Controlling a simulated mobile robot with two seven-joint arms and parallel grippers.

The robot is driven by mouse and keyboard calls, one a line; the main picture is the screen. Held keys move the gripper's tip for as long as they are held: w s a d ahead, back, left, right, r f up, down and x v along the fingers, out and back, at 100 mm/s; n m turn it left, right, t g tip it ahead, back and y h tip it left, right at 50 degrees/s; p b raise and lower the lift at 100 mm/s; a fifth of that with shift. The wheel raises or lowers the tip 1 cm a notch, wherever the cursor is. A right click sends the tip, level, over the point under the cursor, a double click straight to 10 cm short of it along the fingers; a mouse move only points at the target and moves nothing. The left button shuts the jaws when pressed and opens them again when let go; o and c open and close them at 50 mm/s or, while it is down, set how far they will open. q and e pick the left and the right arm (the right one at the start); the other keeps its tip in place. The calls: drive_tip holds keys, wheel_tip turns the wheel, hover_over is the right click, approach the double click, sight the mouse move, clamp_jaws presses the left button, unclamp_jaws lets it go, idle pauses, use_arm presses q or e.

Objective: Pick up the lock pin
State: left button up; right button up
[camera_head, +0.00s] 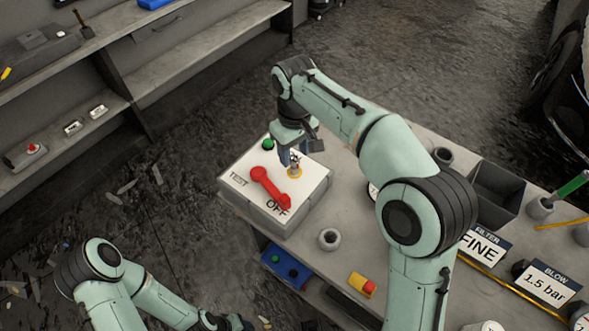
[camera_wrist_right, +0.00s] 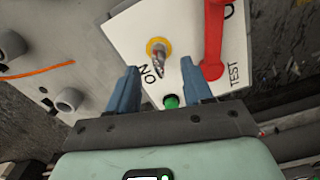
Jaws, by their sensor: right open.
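The lock pin (camera_head: 294,165) is a small metallic pin standing in a yellow ring on top of the white switch box (camera_head: 238,188). In the right wrist view the pin (camera_wrist_right: 160,62) shows by the letters ON. My right gripper (camera_head: 294,154) is open above the box. Its two blue fingertips (camera_wrist_right: 159,70) appear on either side of the pin in the wrist view, with nothing gripped; whether they touch it cannot be told. My left gripper (camera_head: 222,322) is only partly visible at the bottom edge of the head view, its fingers unclear.
A red lever (camera_head: 264,183) lies across the box top beside the pin, near TEST and OFF. A green button (camera_head: 267,144) sits at the box's far corner. A grey ring (camera_head: 329,239) and a yellow-red block (camera_head: 362,284) stand on the bench nearby.

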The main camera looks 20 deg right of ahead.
sight(294, 166)
drive_tip(key=f, duration=0.4)
drive_tip(key=shift+w+f+b, duration=0.2)
drive_tip(key=shift+f+b, duration=0.15)
drive_tip(key=shift+f, duration=0.05)
drive_tip(key=c, duration=0.9)
clamp_jaws()
drive_tip(key=shift+r, duration=0.15)
